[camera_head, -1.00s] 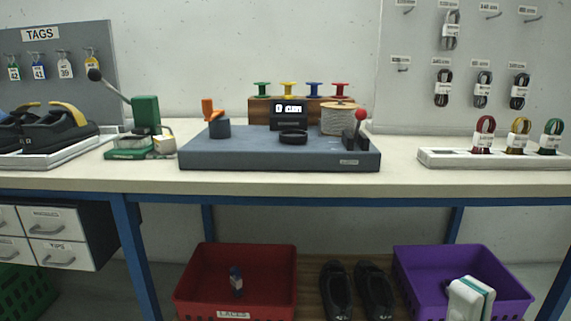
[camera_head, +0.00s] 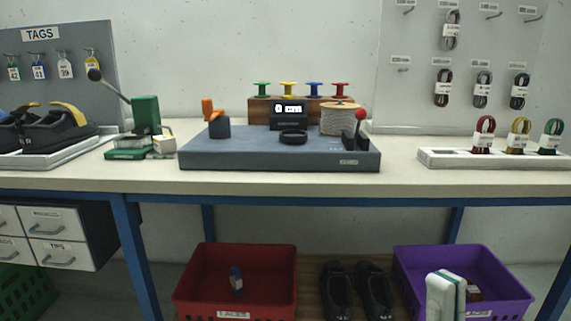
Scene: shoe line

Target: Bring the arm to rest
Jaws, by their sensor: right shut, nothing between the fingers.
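My right gripper (camera_head: 445,296), white with a teal edge, shows at the bottom right in the head view, in front of the purple crate. It is shut and empty; its fingertips cannot be made out and its lower part is cut off by the frame. It is below the level of the tabletop, apart from the things on it. My left gripper is not in view.
The workbench (camera_head: 300,184) carries a grey-blue station (camera_head: 250,155) and a white lace rack (camera_head: 440,158). Below are a red crate (camera_head: 235,257), black shoes (camera_head: 338,290) and a purple crate (camera_head: 420,258) holding a small brownish item (camera_head: 473,293). Open room lies before the bench.

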